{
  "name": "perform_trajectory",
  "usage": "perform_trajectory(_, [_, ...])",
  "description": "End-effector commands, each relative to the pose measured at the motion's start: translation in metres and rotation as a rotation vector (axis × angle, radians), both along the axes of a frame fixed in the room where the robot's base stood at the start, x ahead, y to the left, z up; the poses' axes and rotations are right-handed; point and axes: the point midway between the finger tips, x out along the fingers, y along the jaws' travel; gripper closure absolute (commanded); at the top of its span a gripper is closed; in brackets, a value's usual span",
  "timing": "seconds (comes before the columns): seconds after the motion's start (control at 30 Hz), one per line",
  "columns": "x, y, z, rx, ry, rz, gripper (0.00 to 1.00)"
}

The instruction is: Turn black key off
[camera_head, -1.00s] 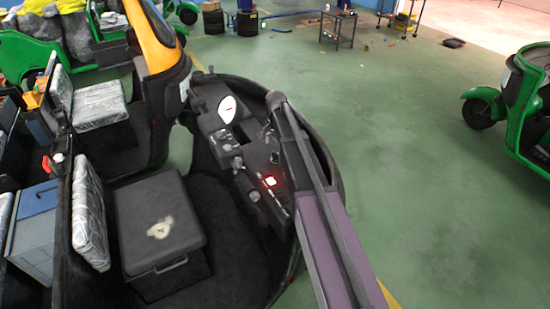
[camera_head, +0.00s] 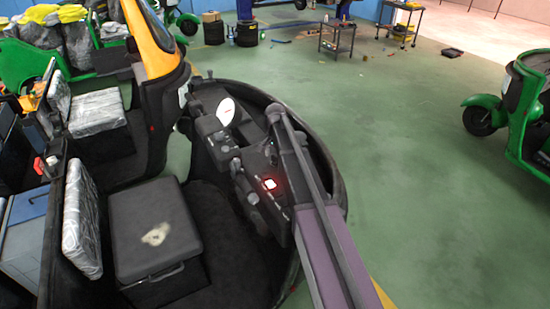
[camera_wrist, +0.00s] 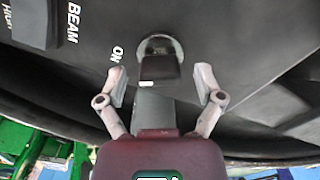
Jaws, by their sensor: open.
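The black key (camera_wrist: 158,66) sits in a round silver lock on the dark dash panel in the wrist view. A white "ON" label (camera_wrist: 116,54) is printed to the left of the lock. My gripper (camera_wrist: 160,82) is open, with one finger on each side of the key and a visible gap on both sides. The fingertips are slightly lower in the picture than the key's head. In the head view, the dashboard (camera_head: 243,166) has a glowing red light (camera_head: 269,184); my arm crosses in front of its right side. The key cannot be made out there.
A dark switch (camera_wrist: 34,22) beside the "BEAM" label is at the upper left of the wrist view. A black box seat (camera_head: 150,228) stands left of the dashboard. Another green rickshaw (camera_head: 515,105) is at the far right. Green floor between is clear.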

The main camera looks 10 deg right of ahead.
Motion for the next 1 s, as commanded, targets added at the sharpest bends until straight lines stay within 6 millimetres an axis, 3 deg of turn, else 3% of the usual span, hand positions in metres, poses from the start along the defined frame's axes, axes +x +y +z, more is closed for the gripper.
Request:
perform_trajectory(0.2, [0.0, 0.0004, 0.0002, 0.0, 0.0, 0.0, 0.14])
perform_trajectory(0.4, [0.0, 0.0006, 0.0002, 0.0, 0.0, 0.001, 0.74])
perform_trajectory(0.5, [0.0, 0.0007, 0.0002, 0.0, 0.0, 0.001, 0.96])
perform_trajectory(1.0, [-0.0006, 0.0012, 0.0, 0.0, 0.001, 0.079, 0.96])
